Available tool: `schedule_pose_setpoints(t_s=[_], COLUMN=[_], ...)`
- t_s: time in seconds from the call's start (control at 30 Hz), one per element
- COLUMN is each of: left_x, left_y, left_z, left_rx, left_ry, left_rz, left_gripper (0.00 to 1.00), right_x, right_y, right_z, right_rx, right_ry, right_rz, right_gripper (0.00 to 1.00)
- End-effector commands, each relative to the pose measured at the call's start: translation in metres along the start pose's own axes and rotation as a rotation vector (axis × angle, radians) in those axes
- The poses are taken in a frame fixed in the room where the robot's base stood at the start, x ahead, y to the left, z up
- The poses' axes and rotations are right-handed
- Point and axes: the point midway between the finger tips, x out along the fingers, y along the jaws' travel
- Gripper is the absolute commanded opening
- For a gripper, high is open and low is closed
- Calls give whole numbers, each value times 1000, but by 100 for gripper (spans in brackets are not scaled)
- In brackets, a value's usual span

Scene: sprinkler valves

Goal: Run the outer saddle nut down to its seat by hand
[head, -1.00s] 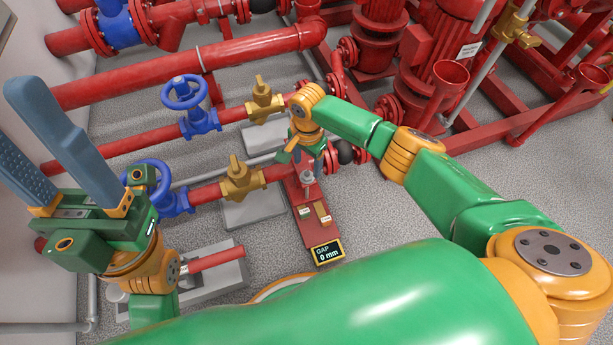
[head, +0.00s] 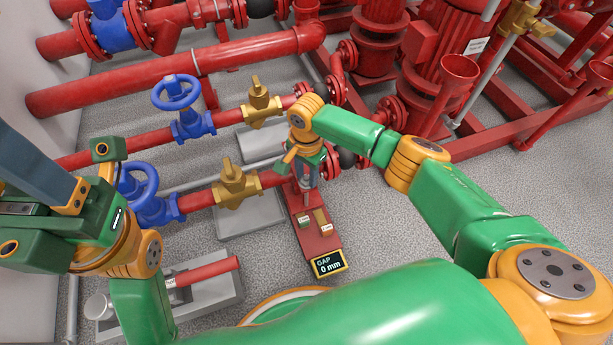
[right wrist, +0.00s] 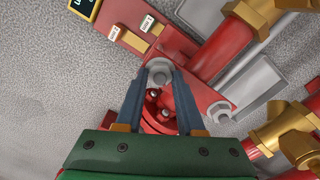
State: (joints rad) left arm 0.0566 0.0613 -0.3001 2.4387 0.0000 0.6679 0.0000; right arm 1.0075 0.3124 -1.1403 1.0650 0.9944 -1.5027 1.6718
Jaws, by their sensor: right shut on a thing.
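The outer saddle nut (right wrist: 160,71) is a grey nut on the red saddle (right wrist: 174,94) and shows between my fingertips in the right wrist view. My right gripper (right wrist: 161,77) is shut on it, one blue-grey finger on each side. In the head view the right gripper (head: 308,186) points down at the red base plate (head: 316,243), and its wrist partly hides the saddle. A second grey nut (right wrist: 220,114) sits apart, to the right in the wrist view. My left gripper (head: 38,170) is empty at the left edge; one finger shows, set wide, and the rest is cut off.
A display (head: 328,263) reads GAP 0 mm. Two small labelled blocks (head: 304,221) lie on the base plate. Brass valves (head: 236,184) and blue handwheels (head: 176,93) stand on red pipes left of the right gripper. Grey floor (head: 400,240) is clear to the right.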

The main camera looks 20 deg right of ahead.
Motion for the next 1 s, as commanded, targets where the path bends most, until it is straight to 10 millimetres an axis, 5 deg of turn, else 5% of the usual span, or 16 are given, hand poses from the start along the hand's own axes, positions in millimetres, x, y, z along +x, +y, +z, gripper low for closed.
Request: schedule_pose_setpoints(t_s=[0.33,0.77,1.0], left_x=[32,37,58], left_y=[-2,-3,-4], left_z=[0,0,0], left_rx=[0,0,0], left_ry=[-1,0,0], left_rz=[0,0,0], left_gripper=[52,52,52], right_x=[-4,0,-3], right_y=[1,1,2], right_z=[1,1,2], right_rx=[207,300,497], right_ry=[-3,-1,-4], right_rz=[6,5,7], right_gripper=[0,0,0])
